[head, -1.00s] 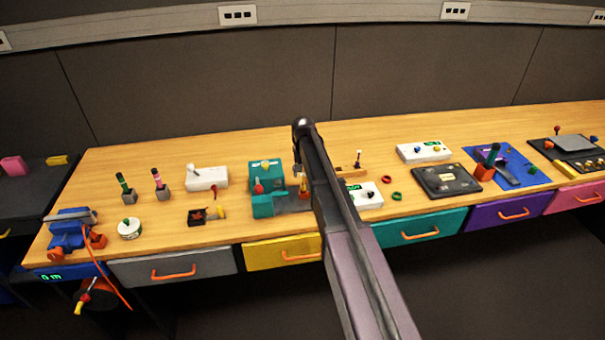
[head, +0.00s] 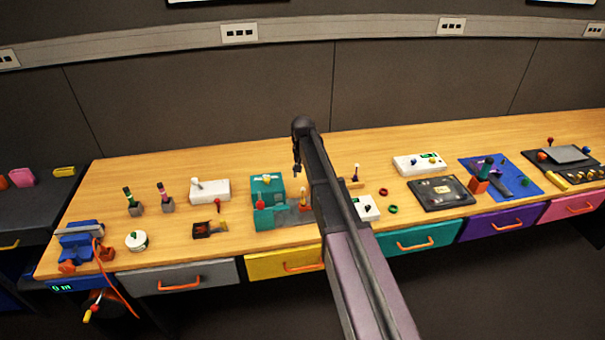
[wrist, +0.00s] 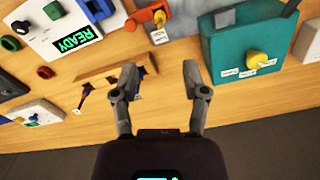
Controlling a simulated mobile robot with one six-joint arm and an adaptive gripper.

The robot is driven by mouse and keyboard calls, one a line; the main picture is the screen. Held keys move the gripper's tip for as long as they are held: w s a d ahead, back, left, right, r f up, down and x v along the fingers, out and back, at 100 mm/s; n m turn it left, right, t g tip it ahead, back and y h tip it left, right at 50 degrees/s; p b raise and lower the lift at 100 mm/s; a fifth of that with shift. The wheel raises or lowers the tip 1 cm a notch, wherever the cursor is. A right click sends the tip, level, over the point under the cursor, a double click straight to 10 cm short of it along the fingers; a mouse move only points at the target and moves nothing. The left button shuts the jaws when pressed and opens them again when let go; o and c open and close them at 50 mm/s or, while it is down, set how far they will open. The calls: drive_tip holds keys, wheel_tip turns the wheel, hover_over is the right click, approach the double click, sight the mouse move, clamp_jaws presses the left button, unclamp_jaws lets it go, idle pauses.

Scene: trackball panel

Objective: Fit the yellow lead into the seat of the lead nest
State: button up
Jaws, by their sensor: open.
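I cannot tell for certain which item is the yellow lead or the lead nest. A yellow piece (head: 221,226) lies at the right side of a small dark block (head: 203,230) on the left half of the bench; whether it sits inside the block is too small to see. My gripper (head: 297,168) hangs above the back of the bench by the teal machine (head: 266,187), apart from that block. A small purple item (wrist: 138,76) shows between the fingers, below.
In the wrist view the teal machine (wrist: 228,45) with a yellow knob (wrist: 257,58) stands right, a white READY box (wrist: 58,30) upper left, and a wooden strip (wrist: 105,72) near the left finger. A blue vise (head: 80,240) stands at the bench's left end.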

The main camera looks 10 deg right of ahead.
idle(0.7)
drive_tip(key=s+n, duration=0.3)
drive_tip(key=s, duration=2.6)
